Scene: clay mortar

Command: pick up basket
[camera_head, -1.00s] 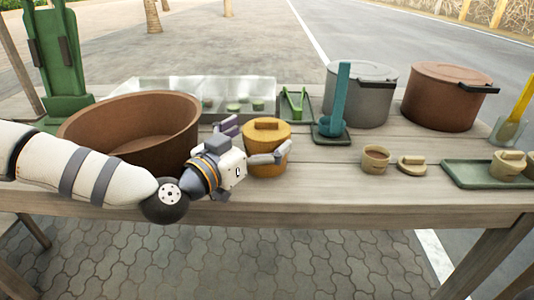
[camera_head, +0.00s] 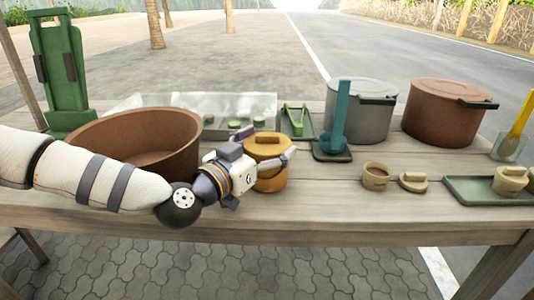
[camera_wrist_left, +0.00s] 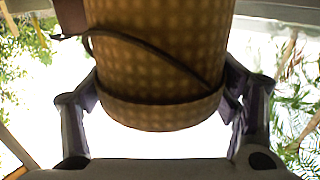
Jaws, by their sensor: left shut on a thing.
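The basket (camera_head: 268,180) is a small, round, yellow-orange container with a lid and a raised handle on top. In the head view it stands upright at the table's front, right of the large brown bowl. My left gripper (camera_head: 266,160) reaches in from the left, with its fingers on either side of the basket. In the left wrist view the basket (camera_wrist_left: 158,70) shows a woven side and a dark strap, and the left gripper (camera_wrist_left: 160,105) is shut on it. Whether its base touches the table is hard to tell. My right gripper is not in view.
The brown bowl (camera_head: 140,140) stands close behind my left arm. Behind are a clear tray (camera_head: 190,103), green tongs (camera_head: 297,120), a teal ladle (camera_head: 340,115), a grey pot (camera_head: 362,112) and a brown pot (camera_head: 445,112). Small cup (camera_head: 376,177) and lid (camera_head: 413,182) lie right.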

